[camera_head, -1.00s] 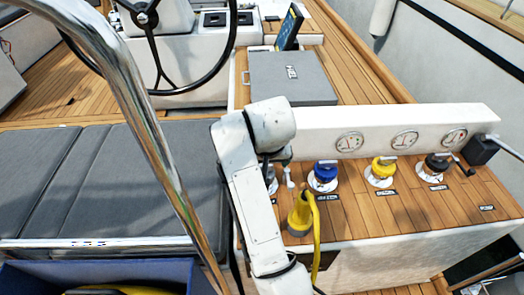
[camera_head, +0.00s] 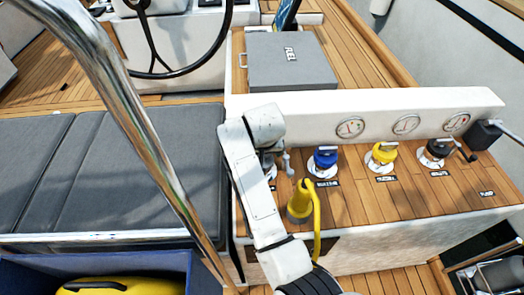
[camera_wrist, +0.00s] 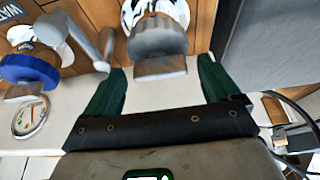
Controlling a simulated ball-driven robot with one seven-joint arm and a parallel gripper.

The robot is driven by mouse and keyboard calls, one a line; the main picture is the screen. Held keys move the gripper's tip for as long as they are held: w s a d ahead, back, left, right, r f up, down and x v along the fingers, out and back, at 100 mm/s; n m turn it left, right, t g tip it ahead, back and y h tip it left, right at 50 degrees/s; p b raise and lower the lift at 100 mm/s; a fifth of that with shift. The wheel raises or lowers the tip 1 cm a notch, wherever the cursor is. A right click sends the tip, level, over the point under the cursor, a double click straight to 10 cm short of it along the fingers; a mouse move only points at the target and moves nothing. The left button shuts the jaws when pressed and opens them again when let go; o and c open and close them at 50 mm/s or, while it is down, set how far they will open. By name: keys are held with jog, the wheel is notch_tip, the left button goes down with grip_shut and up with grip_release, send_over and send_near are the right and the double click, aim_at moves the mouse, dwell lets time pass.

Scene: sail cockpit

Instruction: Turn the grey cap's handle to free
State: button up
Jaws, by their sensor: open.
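The grey cap (camera_wrist: 157,38) shows at the top of the wrist view, with a flat grey handle (camera_wrist: 160,68) on it that points toward my gripper. My gripper (camera_wrist: 164,82) is open, with one green finger on each side of the handle. The handle's end lies between the fingertips, with gaps visible on both sides. In the head view my arm hides most of the grey cap and my gripper. The cap's label cannot be read.
A grey lever (camera_wrist: 104,50) stands close beside the left finger; it also shows in the head view (camera_head: 288,165). Blue (camera_head: 325,160), yellow (camera_head: 382,154) and black (camera_head: 436,152) caps line the wooden top. A yellow plug with cable (camera_head: 300,202) stands nearer. A white gauge wall (camera_head: 300,120) runs behind.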

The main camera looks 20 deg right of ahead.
jog(key=shift+f, duration=0.2)
jog(key=c, duration=1.1)
jog(key=shift+o, duration=0.2)
